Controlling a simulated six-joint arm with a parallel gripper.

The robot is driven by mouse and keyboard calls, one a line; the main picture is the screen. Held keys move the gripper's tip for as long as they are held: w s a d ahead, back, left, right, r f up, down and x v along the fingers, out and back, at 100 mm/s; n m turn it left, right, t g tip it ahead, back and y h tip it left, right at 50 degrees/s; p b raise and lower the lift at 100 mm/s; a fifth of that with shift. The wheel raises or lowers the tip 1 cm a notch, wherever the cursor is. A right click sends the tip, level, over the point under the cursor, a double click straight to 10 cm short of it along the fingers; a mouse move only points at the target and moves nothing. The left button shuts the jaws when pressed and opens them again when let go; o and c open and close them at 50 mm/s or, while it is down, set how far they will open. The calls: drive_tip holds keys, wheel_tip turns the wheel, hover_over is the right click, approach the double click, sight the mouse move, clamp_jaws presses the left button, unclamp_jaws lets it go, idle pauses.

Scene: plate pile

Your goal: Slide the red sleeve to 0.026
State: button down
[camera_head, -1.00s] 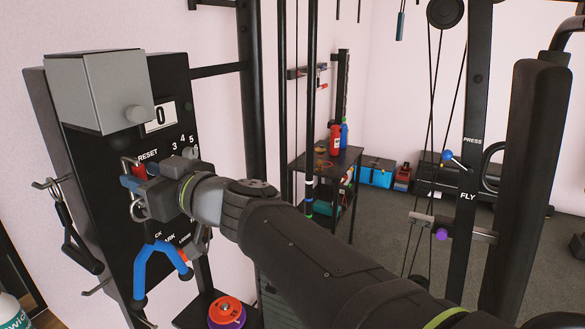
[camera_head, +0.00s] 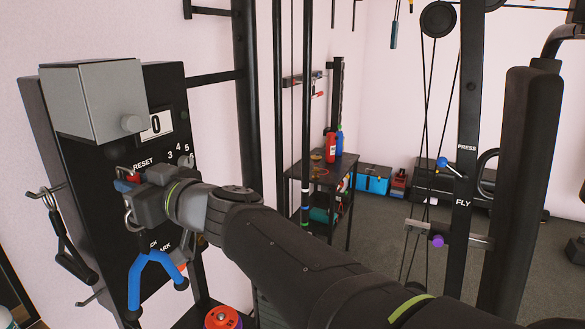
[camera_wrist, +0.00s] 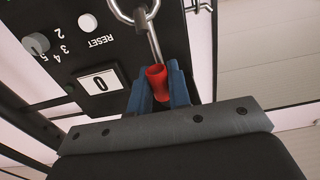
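The red sleeve (camera_wrist: 157,83) sits at the end of a thin metal rod of a shackle-like link (camera_wrist: 137,14) in the wrist view. My gripper (camera_wrist: 158,90) has its two blue fingers on either side of the sleeve, close against it; the gripper looks shut on it. In the head view my gripper (camera_head: 127,184) is at the front of the black panel (camera_head: 80,163), and a little of the red sleeve (camera_head: 133,178) shows there. Part of the link is hidden behind the gripper. No scale for the sleeve's position is visible.
The panel bears a grey box (camera_head: 98,100), a "0" display (camera_head: 156,124), a RESET label and numbers. A blue forked handle (camera_head: 153,268) hangs below my gripper. A black hanging strap (camera_head: 62,235) is at left. A cable machine post (camera_head: 467,160) stands at right.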

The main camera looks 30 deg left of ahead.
drive_tip(key=shift+f, duration=0.2)
idle(0.4)
drive_tip(key=shift+f, duration=1.05)
drive_tip(key=c, duration=1.3)
unclamp_jaws()
drive_tip(key=d, duration=1.7)
drive_tip(key=shift+d, duration=0.2)
drive_tip(key=shift+a, duration=0.1)
drive_tip(key=shift+a, duration=7.1)
